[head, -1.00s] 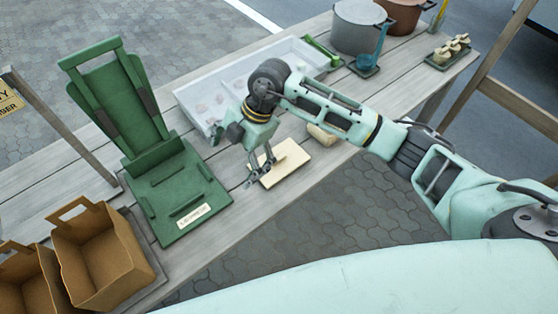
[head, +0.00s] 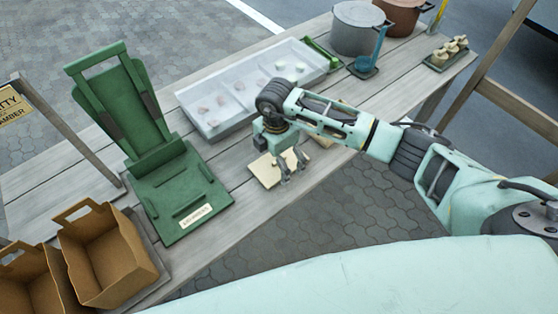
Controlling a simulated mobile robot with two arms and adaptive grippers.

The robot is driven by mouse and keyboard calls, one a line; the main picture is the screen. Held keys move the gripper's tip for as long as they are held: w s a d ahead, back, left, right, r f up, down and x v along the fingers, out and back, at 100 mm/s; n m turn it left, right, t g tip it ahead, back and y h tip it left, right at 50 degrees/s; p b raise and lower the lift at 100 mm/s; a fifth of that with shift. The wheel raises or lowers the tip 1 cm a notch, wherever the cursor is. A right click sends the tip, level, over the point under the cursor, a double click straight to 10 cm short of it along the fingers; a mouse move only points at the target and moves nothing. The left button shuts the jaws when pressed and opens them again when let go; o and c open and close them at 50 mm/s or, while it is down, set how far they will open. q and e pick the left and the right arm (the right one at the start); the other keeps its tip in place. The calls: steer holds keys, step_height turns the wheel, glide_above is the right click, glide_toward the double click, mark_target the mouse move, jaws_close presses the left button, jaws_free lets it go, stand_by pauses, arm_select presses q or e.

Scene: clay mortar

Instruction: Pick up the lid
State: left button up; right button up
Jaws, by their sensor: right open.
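I cannot single out a separate lid with certainty. A long white tray (head: 215,133) on the wooden table holds several small pale pieces and looks covered by a clear sheet, which may be a lid. A grey pot (head: 356,36) and a brown pot (head: 404,16) stand at the back right; I cannot tell whether lids sit on them. My right gripper (head: 292,170) points down over the right end of a small pale board (head: 262,172), its fingers spread with nothing between them. Contact with the board is unclear. My left gripper is out of view.
A green stand (head: 175,190) with a raised back is left of the board. Brown paper baskets (head: 105,258) stand at the front left. A teal ladle (head: 378,45) rests by the grey pot. A green dish (head: 447,56) holds pale pieces. My forearm hides part of the table.

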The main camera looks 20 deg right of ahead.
steer(key=c, duration=0.9)
steer(key=shift+s, duration=0.15)
steer(key=c, duration=0.3)
steer(key=shift+c, duration=0.3)
